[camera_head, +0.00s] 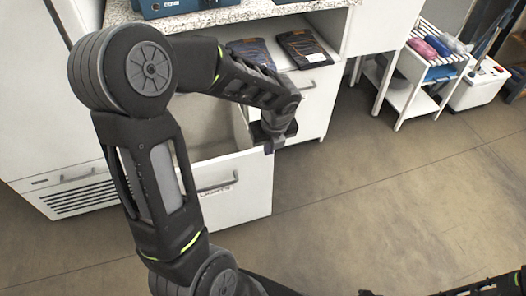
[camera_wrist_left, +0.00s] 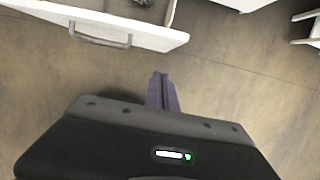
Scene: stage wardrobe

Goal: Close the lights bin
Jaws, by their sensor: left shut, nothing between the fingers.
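The lights bin is a white pull-out drawer (camera_head: 236,190) with a grey handle and a "LIGHTS" label on its front. It stands pulled out from the white cabinet, and its inside shows partly behind my arm. My left gripper (camera_head: 269,147) is shut and empty, by the drawer's right side near its front corner. In the left wrist view the shut purple fingers (camera_wrist_left: 161,91) point over bare floor, apart from the drawer front (camera_wrist_left: 150,36) and its handle at the upper left. Part of my right arm shows at the lower right edge; its fingers are not clear.
A speckled counter (camera_head: 250,10) lies above the drawer, with a blue device on it. Dark packets (camera_head: 305,48) lie on a surface behind my gripper. A white slatted rack (camera_head: 412,85) and a white bin (camera_head: 478,88) stand at the right. The brown floor right of the drawer is clear.

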